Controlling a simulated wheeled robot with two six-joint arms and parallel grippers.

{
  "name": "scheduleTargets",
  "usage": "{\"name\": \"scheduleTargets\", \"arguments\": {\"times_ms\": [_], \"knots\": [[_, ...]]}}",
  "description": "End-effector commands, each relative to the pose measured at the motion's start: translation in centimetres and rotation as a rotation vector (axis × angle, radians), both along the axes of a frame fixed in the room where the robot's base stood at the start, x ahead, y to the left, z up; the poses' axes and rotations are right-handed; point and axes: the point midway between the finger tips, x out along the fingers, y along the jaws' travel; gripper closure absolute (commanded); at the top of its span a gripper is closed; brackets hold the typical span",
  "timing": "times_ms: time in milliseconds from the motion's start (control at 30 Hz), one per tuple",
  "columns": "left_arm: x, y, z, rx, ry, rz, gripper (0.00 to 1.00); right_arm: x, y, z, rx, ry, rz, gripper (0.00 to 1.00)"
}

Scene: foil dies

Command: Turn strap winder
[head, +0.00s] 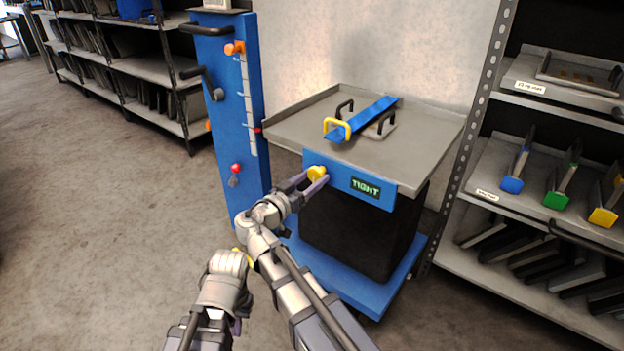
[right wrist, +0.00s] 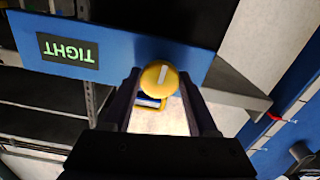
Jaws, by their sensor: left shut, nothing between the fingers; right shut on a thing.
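The winder is a yellow knob (head: 317,172) on the blue front panel (head: 340,179) of a grey-topped cart. My right gripper (head: 313,182) is shut on this knob. In the right wrist view the knob (right wrist: 159,78) sits between the two fingertips, with a white mark on its face. A small display (head: 365,187) beside it reads TIGHT in green. A blue strap (head: 375,112) lies across the cart top by a yellow handle (head: 337,128) and black handles. My left gripper (head: 237,325) is low at the front, apart from the cart, shut and empty, its fingers mostly hidden.
A blue post (head: 228,110) with a slider scale and handles stands left of the cart. A shelf (head: 540,180) at the right holds blue, green and yellow tools. A dark shelf (head: 150,70) stands at the back left. The floor at the left is clear.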

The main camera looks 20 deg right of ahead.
Motion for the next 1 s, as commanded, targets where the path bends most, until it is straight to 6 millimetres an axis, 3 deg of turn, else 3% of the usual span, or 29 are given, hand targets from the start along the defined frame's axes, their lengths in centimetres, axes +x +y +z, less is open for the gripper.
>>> {"name": "scheduleTargets", "arguments": {"times_ms": [1000], "knots": [[0.00,0.00,0.12,0.000,0.000,0.000,1.00,-0.14,-0.08,0.11,-0.552,0.707,0.001,0.97]]}}
